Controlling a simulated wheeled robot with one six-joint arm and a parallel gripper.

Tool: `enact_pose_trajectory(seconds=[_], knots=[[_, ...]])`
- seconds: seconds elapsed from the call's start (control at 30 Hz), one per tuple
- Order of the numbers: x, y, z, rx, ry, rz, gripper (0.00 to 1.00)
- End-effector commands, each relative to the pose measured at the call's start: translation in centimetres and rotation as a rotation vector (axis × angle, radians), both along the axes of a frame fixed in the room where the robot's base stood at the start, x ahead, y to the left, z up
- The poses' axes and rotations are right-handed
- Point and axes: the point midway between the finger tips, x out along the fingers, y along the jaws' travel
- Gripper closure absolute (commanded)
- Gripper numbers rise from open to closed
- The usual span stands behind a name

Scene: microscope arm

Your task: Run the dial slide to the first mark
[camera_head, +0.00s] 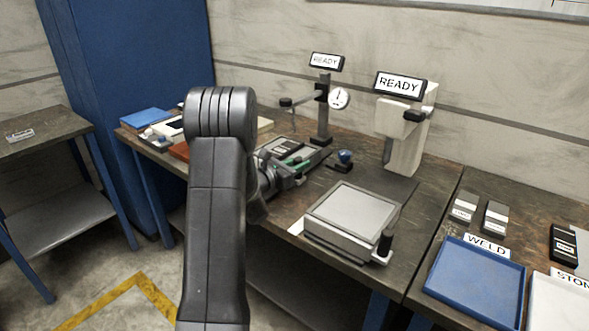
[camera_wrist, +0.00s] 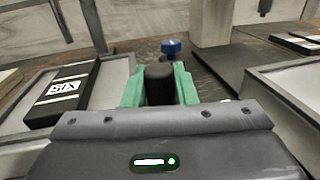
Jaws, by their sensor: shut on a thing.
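The dial stand (camera_head: 324,105) has a round white dial (camera_head: 340,98) on its post and a READY sign (camera_head: 326,61) above. The dial slide (camera_head: 270,146) lies below it, partly hidden by my arm. A black block marked SIX (camera_wrist: 62,92) rests on its light plate in the wrist view. My gripper (camera_head: 294,163) is at the slide's right side. In the wrist view its green fingers (camera_wrist: 158,88) are shut on an upright black knob (camera_wrist: 159,84). The slide's marks cannot be made out.
A blue-topped knob (camera_head: 345,156) stands just beyond my gripper. To the right are a second plate (camera_head: 352,211) with its own black knob (camera_head: 385,241) and a pale column (camera_head: 405,135). A blue tray (camera_head: 475,281) marked WELD sits further right.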

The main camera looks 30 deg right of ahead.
Motion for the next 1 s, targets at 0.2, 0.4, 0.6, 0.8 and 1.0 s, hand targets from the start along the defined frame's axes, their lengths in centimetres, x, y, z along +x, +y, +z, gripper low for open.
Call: enact_pose_trajectory(seconds=[0.2,0.4,0.6,0.8,1.0], knots=[[0.0,0.1,0.0,0.001,0.002,0.001,0.58],[0.0,0.1,0.0,0.001,0.001,0.0,0.54],[-0.1,0.7,0.0,0.001,0.001,0.001,0.54],[-0.6,4.1,-0.1,0.001,0.002,0.005,0.54],[-1.6,8.8,-0.1,0.001,0.001,0.006,0.54]])
